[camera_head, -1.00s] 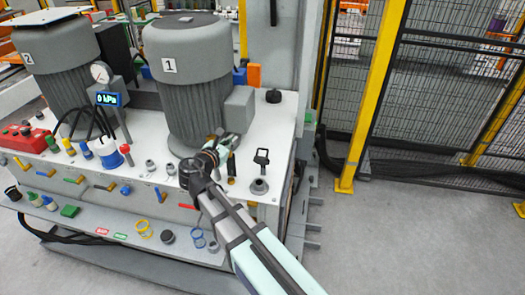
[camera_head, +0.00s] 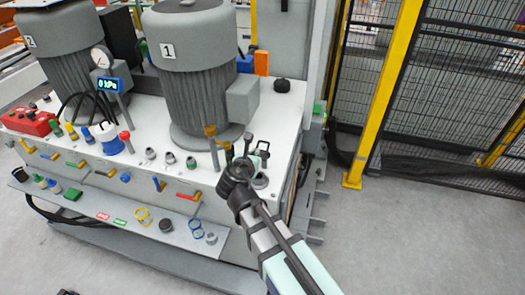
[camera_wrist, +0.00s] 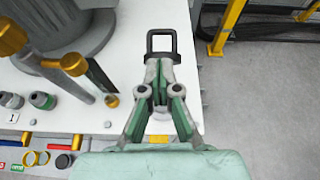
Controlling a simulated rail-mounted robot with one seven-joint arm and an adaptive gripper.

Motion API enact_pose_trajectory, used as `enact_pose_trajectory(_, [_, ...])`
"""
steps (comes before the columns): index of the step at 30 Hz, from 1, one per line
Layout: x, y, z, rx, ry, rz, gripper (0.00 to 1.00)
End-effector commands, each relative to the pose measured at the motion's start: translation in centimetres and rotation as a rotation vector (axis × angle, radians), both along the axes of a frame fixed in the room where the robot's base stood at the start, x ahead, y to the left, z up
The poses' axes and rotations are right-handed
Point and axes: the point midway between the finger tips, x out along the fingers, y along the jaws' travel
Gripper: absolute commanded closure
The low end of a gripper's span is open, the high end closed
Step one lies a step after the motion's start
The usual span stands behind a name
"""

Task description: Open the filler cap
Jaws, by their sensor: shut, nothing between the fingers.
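A black square loop handle (camera_head: 263,147) stands up near the front right corner of the white top, above a round grey fitting (camera_head: 260,181). I take this to be the filler cap, but no label shows. In the wrist view the loop (camera_wrist: 161,34) stands just beyond my fingertips. My gripper (camera_wrist: 160,66) is shut and empty, its tips overlapping the lower part of the loop in the picture; I cannot tell whether they touch. In the head view my gripper (camera_head: 248,146) is just left of the loop. The fitting is mostly hidden by my fingers in the wrist view.
Yellow-topped posts (camera_head: 210,131) stand close left of my gripper. Motor 1 (camera_head: 190,90) rises behind them. A black knob (camera_head: 282,86) sits at the back right of the top. Open floor (camera_head: 420,240) lies to the right, before a mesh fence.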

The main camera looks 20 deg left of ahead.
Motion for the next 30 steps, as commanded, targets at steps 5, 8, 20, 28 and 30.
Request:
enact_pose_trajectory(5, [2.9,0.3,-1.0,-0.001,0.001,-0.003,1.0])
enact_pose_trajectory(8, [4.5,0.4,-1.6,0.001,0.001,-0.004,1.0])
enact_pose_trajectory(20, [7.9,0.5,-3.3,0.001,0.0,-0.003,1.0])
enact_pose_trajectory(28, [7.9,0.5,-3.4,0.002,-0.001,-0.002,1.0])
enact_pose_trajectory(30, [7.9,0.5,-3.3,0.002,-0.001,-0.002,1.0])
